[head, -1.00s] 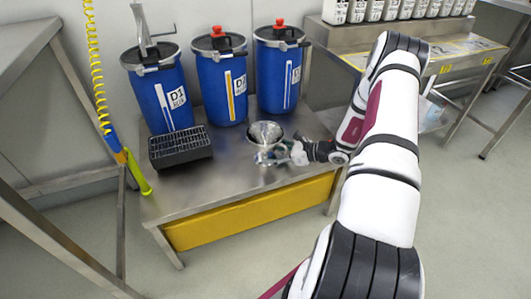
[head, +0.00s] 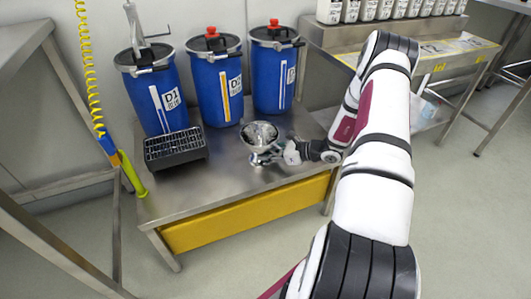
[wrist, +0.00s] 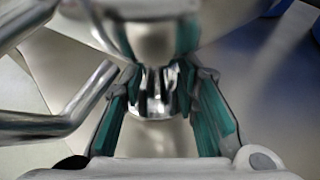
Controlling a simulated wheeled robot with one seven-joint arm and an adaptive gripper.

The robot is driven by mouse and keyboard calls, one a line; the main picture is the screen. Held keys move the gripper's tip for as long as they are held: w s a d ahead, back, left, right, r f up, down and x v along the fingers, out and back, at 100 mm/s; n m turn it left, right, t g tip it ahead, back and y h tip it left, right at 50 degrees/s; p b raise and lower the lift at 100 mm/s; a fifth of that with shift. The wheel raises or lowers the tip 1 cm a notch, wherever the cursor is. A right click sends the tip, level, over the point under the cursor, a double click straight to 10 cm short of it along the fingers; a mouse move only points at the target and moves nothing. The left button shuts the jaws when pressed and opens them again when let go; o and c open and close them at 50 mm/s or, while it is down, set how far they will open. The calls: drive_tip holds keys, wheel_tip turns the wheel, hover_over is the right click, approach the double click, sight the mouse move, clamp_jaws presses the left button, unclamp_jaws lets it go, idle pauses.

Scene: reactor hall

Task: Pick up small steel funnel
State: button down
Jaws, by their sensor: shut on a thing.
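The small steel funnel (head: 260,133) is above the steel table in the head view, wide mouth up and close to upright. My gripper (head: 267,157) reaches in from the right and is shut on the funnel's narrow lower part. In the wrist view the shiny cone (wrist: 150,30) fills the top middle. The green-padded fingers of my gripper (wrist: 163,92) close on the stem below it from both sides. The stem's lower end is hard to make out, and I cannot tell whether it touches the table.
The steel table (head: 205,195) holds a black grated box (head: 175,147) left of the funnel. Blue drums (head: 160,100), (head: 217,88), (head: 273,75) stand behind. A yellow coiled hose (head: 88,70) hangs at left. The front of the table is clear.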

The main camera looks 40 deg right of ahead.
sight(268, 147)
drive_tip(key=r+p, duration=0.1)
drive_tip(key=r, duration=0.1)
drive_tip(key=r+p, duration=0.1)
drive_tip(key=shift+s+r, duration=0.35)
drive_tip(key=shift+s, duration=0.05)
drive_tip(key=s+a+r+p, duration=0.1)
drive_tip(key=s+a+p, duration=0.1)
drive_tip(key=s, duration=1.3)
drive_tip(key=shift+a+p, duration=0.2)
drive_tip(key=shift+p, duration=0.6)
drive_tip(key=shift+r, duration=0.1)
